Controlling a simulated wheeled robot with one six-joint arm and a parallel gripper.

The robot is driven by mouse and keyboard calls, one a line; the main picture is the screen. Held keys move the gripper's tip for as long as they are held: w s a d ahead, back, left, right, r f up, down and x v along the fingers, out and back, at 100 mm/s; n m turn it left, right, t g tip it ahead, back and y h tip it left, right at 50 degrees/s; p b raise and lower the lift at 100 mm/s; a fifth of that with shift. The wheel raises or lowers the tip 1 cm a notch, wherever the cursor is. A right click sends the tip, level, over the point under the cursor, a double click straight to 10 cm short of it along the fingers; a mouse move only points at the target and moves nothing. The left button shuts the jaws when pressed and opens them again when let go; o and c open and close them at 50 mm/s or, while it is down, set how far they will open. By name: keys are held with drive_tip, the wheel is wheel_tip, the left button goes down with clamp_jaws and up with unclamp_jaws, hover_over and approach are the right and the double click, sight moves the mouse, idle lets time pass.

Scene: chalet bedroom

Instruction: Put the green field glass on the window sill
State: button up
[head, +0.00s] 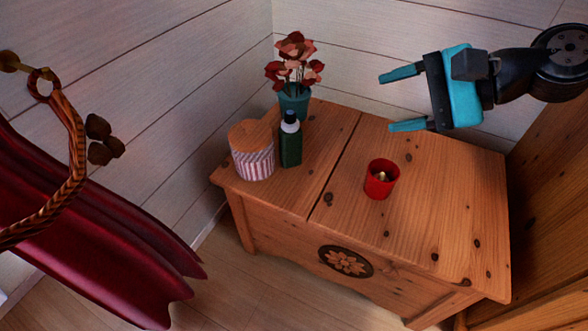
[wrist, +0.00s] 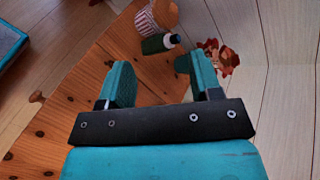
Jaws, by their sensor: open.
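A dark green upright cylinder with a pale ring and dark top (head: 291,145), the likely green field glass, stands on the wooden chest (head: 335,205), between a striped jar and a flower pot. It also shows in the wrist view (wrist: 156,44), beyond my fingertips and between them. My gripper (head: 387,103) is open and empty, above the chest's back right part and well to the right of the green thing. Its two teal fingers also show in the wrist view (wrist: 152,68). I cannot make out a window sill in either view.
A striped jar with wooden lid (head: 252,152) stands close left of the green thing; a teal pot with red flowers (head: 294,102) is close behind. A red candle cup (head: 381,180) stands mid-chest. A red curtain (head: 90,235) hangs left. The chest's right part is clear.

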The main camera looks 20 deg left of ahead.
drive_tip(key=w+a+f+m+y+b, duration=0.3)
drive_tip(key=w+f+m+b, duration=0.3)
drive_tip(key=f, duration=0.4)
drive_tip(key=m+t+y+p, duration=0.25)
drive_tip(key=m+p, duration=0.25)
drive_tip(key=m, duration=0.3)
approach(290, 112)
drive_tip(key=a+b, duration=0.3)
drive_tip(key=b, duration=0.1)
drive_tip(key=shift+w+a+f+n+g, duration=0.15)
drive_tip(key=shift+a+f+n+g, duration=0.1)
drive_tip(key=shift+a+n+g, duration=0.1)
drive_tip(key=shift+w+a+b, duration=0.1)
drive_tip(key=shift+a+b, duration=0.25)
drive_tip(key=shift+a, duration=0.2)
drive_tip(key=a+b, duration=0.1)
drive_tip(key=a, duration=0.1)
drive_tip(key=a+b, duration=0.1)
drive_tip(key=a, duration=0.1)
drive_tip(key=shift+w+a+f, duration=0.2)
drive_tip(key=shift+a, duration=0.05)
drive_tip(key=shift+a+r, duration=0.1)
drive_tip(key=shift+a, duration=0.15)
drive_tip(key=shift+c, duration=0.4)
